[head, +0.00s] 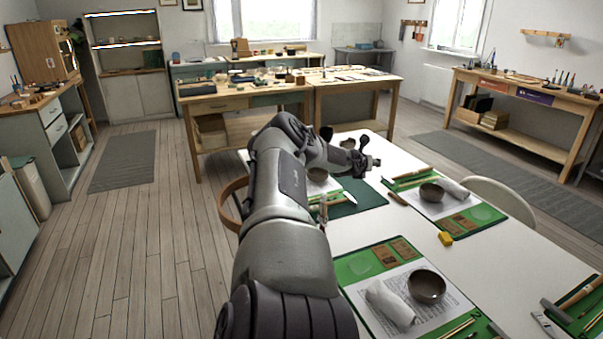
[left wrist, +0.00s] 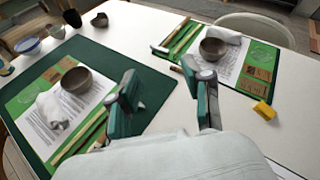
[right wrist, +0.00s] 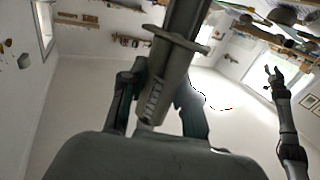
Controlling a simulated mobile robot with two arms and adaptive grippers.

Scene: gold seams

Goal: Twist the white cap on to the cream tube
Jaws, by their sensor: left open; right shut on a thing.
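My left gripper (head: 370,162) reaches over the white table in the head view. In the left wrist view its fingers (left wrist: 166,88) are apart with nothing between them. My right gripper (right wrist: 160,98) is outside the head view. In the right wrist view it is shut on a long, shaded grey tube-like thing (right wrist: 170,70) with a cross flange and dark markings. I cannot tell whether this is the cream tube. I cannot make out the white cap in any view. My left gripper (right wrist: 273,75) also shows in the right wrist view, well apart from the held thing.
The white table (head: 490,262) carries green mats (head: 370,260) with papers, brown bowls (head: 427,286), white cloths (head: 390,303) and tools. A yellow block (head: 445,239) lies between the mats, with bare tabletop around it. A chair (head: 500,196) stands at the far side.

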